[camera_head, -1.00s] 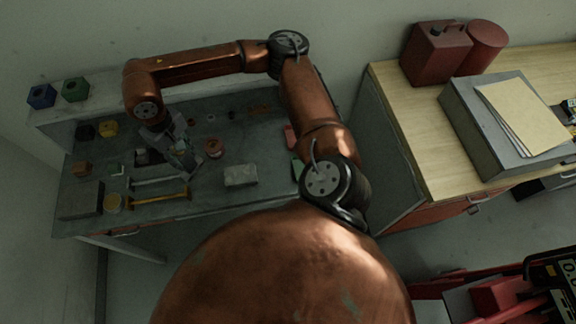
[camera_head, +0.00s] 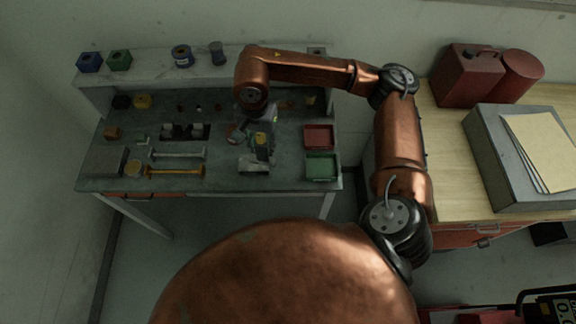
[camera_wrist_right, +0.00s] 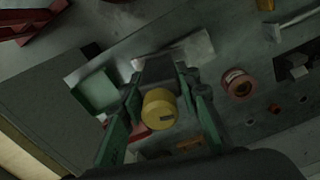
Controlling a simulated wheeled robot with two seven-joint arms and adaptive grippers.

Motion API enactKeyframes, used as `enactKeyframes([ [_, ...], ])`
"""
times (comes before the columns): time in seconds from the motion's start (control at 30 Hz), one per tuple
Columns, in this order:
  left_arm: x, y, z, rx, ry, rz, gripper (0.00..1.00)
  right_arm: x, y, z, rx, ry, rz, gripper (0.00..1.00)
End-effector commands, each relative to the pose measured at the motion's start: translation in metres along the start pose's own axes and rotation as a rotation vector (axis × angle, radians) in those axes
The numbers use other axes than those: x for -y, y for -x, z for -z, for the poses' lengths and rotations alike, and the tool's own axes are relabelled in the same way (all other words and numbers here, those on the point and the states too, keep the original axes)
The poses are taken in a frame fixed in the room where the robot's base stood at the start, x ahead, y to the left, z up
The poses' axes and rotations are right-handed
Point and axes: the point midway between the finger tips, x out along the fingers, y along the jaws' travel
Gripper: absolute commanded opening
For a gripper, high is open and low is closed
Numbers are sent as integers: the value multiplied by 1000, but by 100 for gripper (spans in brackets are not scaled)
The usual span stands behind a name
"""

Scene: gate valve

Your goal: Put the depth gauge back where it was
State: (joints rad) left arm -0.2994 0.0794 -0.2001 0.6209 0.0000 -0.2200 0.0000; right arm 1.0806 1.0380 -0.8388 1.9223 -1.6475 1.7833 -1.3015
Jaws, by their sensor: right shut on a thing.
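The depth gauge appears to be the yellow, round-headed piece with a small dark window (camera_wrist_right: 160,108) between my right fingers in the right wrist view. It also shows as a yellow patch in the head view (camera_head: 262,149). My right gripper (camera_head: 260,140) is shut on it, above the workbench (camera_head: 222,184) near a pale grey block (camera_head: 253,166). The gripper's two greenish fingers flank the piece in the right wrist view (camera_wrist_right: 162,95). The gauge's lower end is hard to make out. A dark holder with pale pieces (camera_head: 184,131) sits left of the gripper. My left gripper is out of view.
A red tray (camera_head: 318,136) and a green tray (camera_head: 321,166) lie right of the gripper. A reddish round piece (camera_wrist_right: 238,83) is close by. A silver tool (camera_head: 178,154) and yellow-handled tool (camera_head: 175,171) lie left. A raised shelf (camera_head: 220,65) runs behind.

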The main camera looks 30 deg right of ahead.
Motion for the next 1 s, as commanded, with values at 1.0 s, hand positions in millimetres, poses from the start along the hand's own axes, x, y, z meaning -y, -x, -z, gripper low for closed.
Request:
enactKeyframes([
  [1.0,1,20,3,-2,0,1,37,-14,16,-67,2,-2300,3,0],
])
